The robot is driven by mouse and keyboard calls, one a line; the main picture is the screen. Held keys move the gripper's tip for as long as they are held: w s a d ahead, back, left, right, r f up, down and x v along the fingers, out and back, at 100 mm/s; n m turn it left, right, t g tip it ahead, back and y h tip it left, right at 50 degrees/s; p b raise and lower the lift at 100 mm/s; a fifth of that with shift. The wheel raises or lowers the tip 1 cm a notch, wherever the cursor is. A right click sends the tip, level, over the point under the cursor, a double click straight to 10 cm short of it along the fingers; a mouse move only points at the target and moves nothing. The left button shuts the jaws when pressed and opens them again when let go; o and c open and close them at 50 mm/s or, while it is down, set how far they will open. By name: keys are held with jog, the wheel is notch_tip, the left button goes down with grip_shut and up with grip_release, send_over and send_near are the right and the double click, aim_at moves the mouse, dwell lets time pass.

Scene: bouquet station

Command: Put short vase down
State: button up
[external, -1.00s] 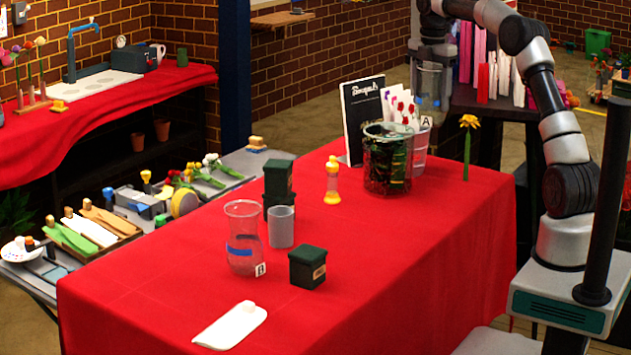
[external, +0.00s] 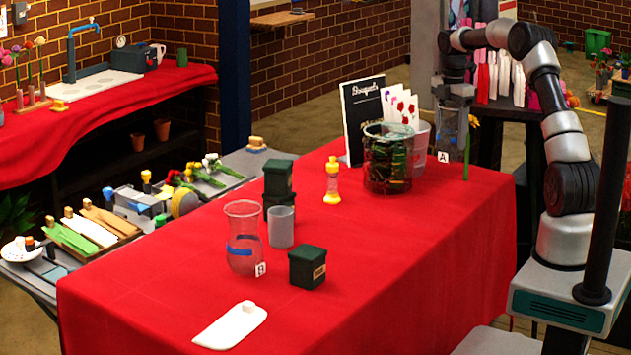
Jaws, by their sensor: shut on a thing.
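My gripper (external: 455,102) is at the far right end of the red table, pointing down. It is shut on the short vase (external: 450,128), a clear bluish glass. The vase is upright, with a white label marked A (external: 443,156) at its bottom. I cannot tell whether its base touches the table or hangs just above it. A green flower stem (external: 466,160) shows right beside the vase; its yellow bloom is mostly hidden by the vase and gripper.
A dark-green-filled glass container (external: 388,170) and a clear bucket (external: 420,150) stand close left of the vase. A black Bouquets sign (external: 364,115) stands behind them. A flared vase marked B (external: 243,245) stands at the front. The red cloth (external: 410,250) is bare at centre right.

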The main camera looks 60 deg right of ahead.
notch_tip(320, 180, down, 10)
jog(key=shift+r, duration=0.1)
dwell(0.4)
jog(key=o, duration=1.6)
jog(key=shift+f, duration=0.2)
jog(key=shift+c, duration=0.2)
jog(key=shift+r, duration=0.1)
notch_tip(320, 180, up, 12)
jog(key=shift+r, duration=0.1)
